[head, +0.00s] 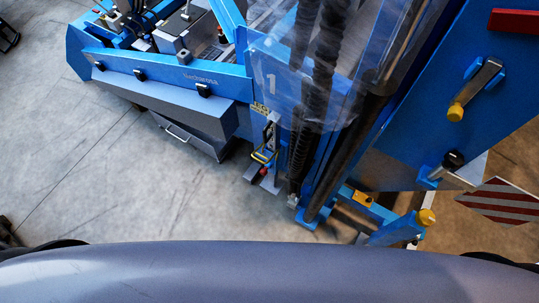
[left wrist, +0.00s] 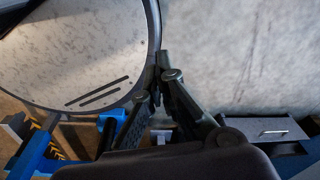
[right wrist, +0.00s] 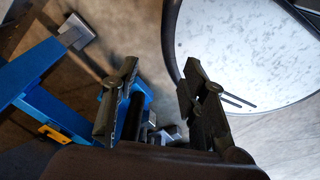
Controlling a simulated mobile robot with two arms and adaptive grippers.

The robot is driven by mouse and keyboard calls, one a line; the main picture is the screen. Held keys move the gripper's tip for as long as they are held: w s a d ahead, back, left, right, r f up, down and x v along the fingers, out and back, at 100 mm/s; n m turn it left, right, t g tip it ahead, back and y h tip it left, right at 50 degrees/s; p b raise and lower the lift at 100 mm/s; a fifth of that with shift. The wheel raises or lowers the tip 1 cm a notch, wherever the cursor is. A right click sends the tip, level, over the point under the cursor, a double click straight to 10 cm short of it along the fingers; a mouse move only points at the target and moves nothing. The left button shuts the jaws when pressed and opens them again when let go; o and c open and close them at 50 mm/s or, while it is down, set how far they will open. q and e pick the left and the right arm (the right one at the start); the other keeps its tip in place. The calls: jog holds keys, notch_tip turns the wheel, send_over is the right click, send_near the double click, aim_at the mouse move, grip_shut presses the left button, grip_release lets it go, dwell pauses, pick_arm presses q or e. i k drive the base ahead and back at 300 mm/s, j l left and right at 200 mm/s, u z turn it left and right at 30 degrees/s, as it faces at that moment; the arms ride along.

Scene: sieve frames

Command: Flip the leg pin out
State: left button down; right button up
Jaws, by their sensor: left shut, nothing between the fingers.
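A small pin or latch with a yellow loop handle (head: 264,155) sits low on the blue machine (head: 160,72) in the head view. Another metal pin with a yellow end (head: 456,110) is on the blue panel at right. I cannot tell for certain which is the leg pin. My left gripper (left wrist: 163,62) is shut and empty, with its fingertips together. My right gripper (right wrist: 162,72) is open, its fingers apart with nothing between the tips. Neither gripper shows in the head view, so their distance to the pins cannot be told.
A blue beam with a yellow part (right wrist: 55,133) and a metal foot plate (right wrist: 76,30) show in the right wrist view. A grey drawer-like box (left wrist: 268,130) shows in the left wrist view. A red-and-white striped board (head: 497,200) is at right. Concrete floor (head: 90,170) lies open at left.

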aim_at(264, 172)
jog(key=k+j, duration=0.25)
jog(key=i+j+z, duration=0.15)
jog(key=j, duration=0.45)
jog(key=i+j+z, duration=0.1)
jog(key=j, duration=0.55)
jog(key=i+j+z, duration=0.15)
jog(key=j, duration=0.5)
jog(key=i+j+z, duration=0.15)
jog(key=j, duration=0.5)
